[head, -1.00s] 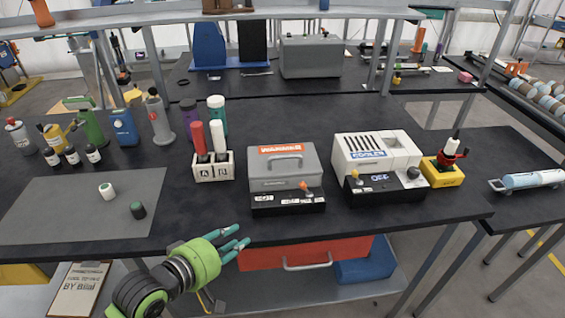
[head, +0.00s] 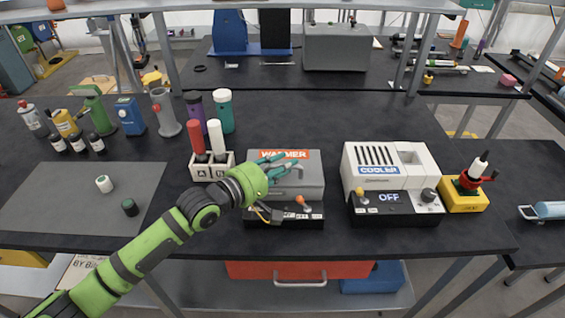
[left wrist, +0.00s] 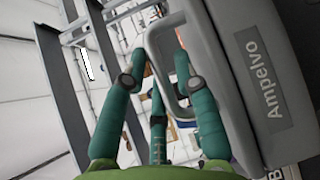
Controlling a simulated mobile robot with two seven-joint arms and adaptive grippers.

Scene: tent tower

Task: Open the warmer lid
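The warmer (head: 315,190) is a grey box with an orange "WARMER" label, and its lid is down. My left gripper (head: 288,166) is at the front of the lid and partly hides its handle. In the left wrist view, the grey handle loop (left wrist: 157,48) stands out from the lid (left wrist: 262,80) marked "Ampelvo". My green fingers (left wrist: 158,78) are spread. One finger shows within the handle's opening, and the other two are on the outer side with a visible gap to the bar. My right gripper is in neither view.
The white cooler (head: 380,165) with an "OFF" display stands to the right of the warmer. A small rack (head: 207,172) with a red and a white tube stands close on the left. Bottles and tools line the left back. The table behind the warmer is clear.

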